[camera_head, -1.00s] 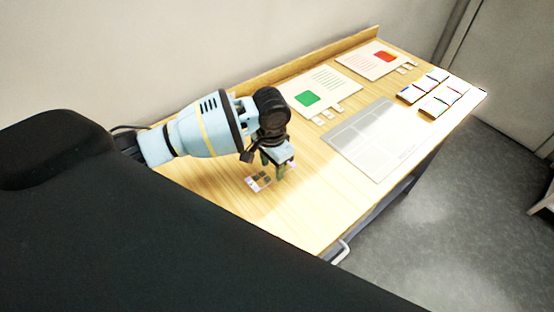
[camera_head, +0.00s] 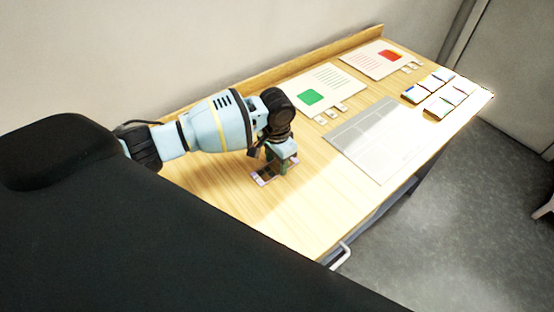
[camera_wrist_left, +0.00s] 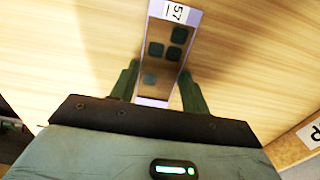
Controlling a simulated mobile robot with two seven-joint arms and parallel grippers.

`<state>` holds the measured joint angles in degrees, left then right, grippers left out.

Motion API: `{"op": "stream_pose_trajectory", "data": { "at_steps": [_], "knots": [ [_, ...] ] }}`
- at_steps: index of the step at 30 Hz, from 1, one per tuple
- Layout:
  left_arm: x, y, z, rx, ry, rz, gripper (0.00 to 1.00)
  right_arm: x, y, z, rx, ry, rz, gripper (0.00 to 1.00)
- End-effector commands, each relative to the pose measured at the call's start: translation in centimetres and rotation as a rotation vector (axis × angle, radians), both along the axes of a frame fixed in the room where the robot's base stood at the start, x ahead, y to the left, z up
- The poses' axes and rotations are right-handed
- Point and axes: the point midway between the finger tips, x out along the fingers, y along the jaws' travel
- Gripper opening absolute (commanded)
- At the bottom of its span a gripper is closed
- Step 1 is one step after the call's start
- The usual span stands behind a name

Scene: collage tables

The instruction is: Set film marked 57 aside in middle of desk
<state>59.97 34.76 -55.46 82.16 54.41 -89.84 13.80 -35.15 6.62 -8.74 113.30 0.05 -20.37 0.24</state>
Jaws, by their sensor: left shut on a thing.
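The film marked 57 (camera_wrist_left: 167,58) is a strip with dark squares and a pale end label reading 57, lying along the middle of the left wrist view. In the head view the film (camera_head: 264,179) shows at the near left part of the wooden desk (camera_head: 300,215), partly hidden by my gripper. My left gripper (camera_wrist_left: 158,76) points down with one green finger at each long side of the film, shut on it. In the head view the left gripper (camera_head: 277,169) is low at the desk; any gap beneath the film is unclear. My right gripper is not in view.
A pale grid sheet (camera_head: 378,140) lies right of my gripper. Behind are a green-marked sheet (camera_head: 325,85) and a red-marked sheet (camera_head: 378,60) with small tags. Several small cases (camera_head: 440,105) sit at the far right. The near desk surface is bare.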

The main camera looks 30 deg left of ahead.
Motion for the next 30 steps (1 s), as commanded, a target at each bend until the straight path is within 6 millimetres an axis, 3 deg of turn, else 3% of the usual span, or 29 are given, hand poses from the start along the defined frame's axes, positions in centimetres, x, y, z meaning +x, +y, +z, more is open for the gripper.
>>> {"op": "stream_pose_trajectory", "data": {
  "at_steps": [8, 9, 13, 23, 30],
  "knots": [
    [0.0, 0.0, -0.3, 0.000, -0.001, 0.001, 0.21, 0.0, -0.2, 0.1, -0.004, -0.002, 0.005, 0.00],
    [0.0, 0.0, -0.3, 0.000, -0.001, 0.001, 0.50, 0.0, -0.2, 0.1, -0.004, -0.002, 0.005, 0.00],
    [0.0, 0.0, -0.2, 0.000, -0.001, 0.001, 0.67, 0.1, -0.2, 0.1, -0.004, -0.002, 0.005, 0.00],
    [0.0, 0.0, 0.0, -0.001, -0.002, 0.000, 0.68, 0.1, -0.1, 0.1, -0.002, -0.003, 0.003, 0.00],
    [0.1, -0.1, 3.2, -0.003, -0.007, 0.000, 0.68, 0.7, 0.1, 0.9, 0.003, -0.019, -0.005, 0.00]
  ]
}}
